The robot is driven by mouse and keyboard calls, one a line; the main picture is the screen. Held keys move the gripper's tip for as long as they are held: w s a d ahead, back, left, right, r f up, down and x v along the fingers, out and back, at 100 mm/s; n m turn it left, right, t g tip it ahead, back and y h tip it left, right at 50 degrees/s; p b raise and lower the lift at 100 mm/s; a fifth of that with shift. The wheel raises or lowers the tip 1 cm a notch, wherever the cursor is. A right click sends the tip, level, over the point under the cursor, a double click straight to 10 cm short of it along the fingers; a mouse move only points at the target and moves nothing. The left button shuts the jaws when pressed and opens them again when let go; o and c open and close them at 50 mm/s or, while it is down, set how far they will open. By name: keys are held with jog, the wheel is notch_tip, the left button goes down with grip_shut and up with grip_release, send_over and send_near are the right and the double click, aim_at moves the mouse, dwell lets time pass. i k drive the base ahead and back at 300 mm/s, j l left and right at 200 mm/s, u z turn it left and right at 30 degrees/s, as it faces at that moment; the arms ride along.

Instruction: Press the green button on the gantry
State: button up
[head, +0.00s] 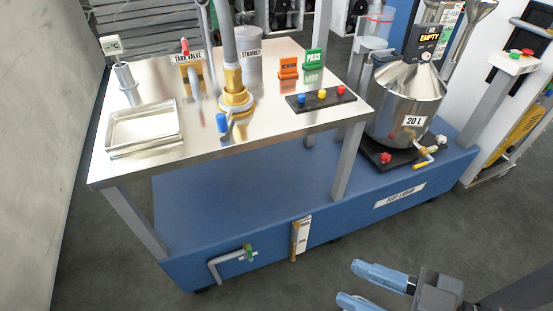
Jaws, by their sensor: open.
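A white control box (513,63) sits on top of a grey slanted post (486,115) at the far right. On its top are a small green button (515,54) and a red button (528,51) side by side. My gripper (352,285) is at the bottom right, with its two blue fingers apart and nothing between them. It points left, over the floor in front of the blue cart, well below and to the left of the control box in the picture. Nothing covers the buttons.
A blue cart (250,195) with a steel table top (190,150) fills the middle. A steel tank (405,100) marked 20 L stands at its right end, below an EMPTY display (430,37). A pipe handle (225,262) sticks out in front. The floor before the cart is clear.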

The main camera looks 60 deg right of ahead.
aim_at(515, 56)
jog(key=z, duration=2.05)
